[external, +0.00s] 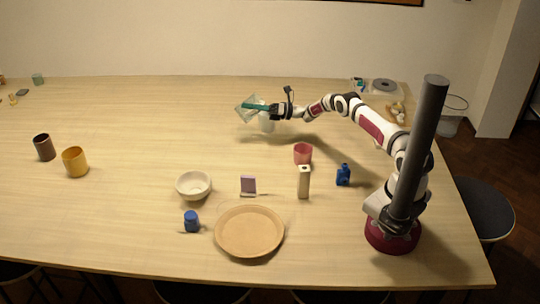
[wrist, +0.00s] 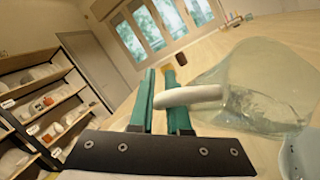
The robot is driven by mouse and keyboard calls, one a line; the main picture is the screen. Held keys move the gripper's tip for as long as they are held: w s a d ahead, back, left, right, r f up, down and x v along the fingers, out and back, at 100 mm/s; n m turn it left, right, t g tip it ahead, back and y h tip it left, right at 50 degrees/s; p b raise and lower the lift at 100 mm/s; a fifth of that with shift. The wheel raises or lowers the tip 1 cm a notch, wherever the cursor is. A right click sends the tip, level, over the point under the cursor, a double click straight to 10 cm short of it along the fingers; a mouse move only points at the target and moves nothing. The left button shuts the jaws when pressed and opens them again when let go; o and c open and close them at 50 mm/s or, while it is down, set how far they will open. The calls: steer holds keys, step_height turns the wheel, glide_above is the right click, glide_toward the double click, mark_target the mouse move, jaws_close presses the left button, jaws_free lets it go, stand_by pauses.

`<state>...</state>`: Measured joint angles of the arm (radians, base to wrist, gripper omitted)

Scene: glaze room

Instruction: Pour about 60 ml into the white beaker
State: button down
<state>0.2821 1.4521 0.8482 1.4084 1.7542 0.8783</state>
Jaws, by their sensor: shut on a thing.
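My gripper (external: 262,107) is shut on the pale handle (wrist: 190,95) of a clear, greenish glass jug (external: 246,106), held above the far middle of the table. The jug is tilted. In the wrist view the jug (wrist: 260,70) fills the right side, with what looks like clear liquid in its lower part. The white beaker (external: 267,123) stands on the table just below the jug and gripper, its top partly hidden by them. A pale curved edge at the lower right of the wrist view (wrist: 301,155) appears to be the beaker. No falling stream or beaker level can be made out.
Brown (external: 44,148) and yellow (external: 75,162) cups are left.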

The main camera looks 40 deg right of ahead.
steer(key=shift+d+r, duration=0.1)
steer(key=shift+r, duration=0.1)
steer(key=shift+d+r+m+t+y, duration=0.2)
steer(key=shift+r+m+t+y, duration=0.1)
steer(key=shift+y, duration=0.1)
steer(key=shift+d+f+t, duration=0.1)
steer(key=shift+d+t, duration=0.2)
steer(key=shift+s+d+m+t+y, duration=0.15)
steer(key=shift+d+m+t+y, duration=0.25)
steer(key=shift+d+m+t, duration=0.25)
stand_by(1.0)
steer(key=shift+g, duration=0.25)
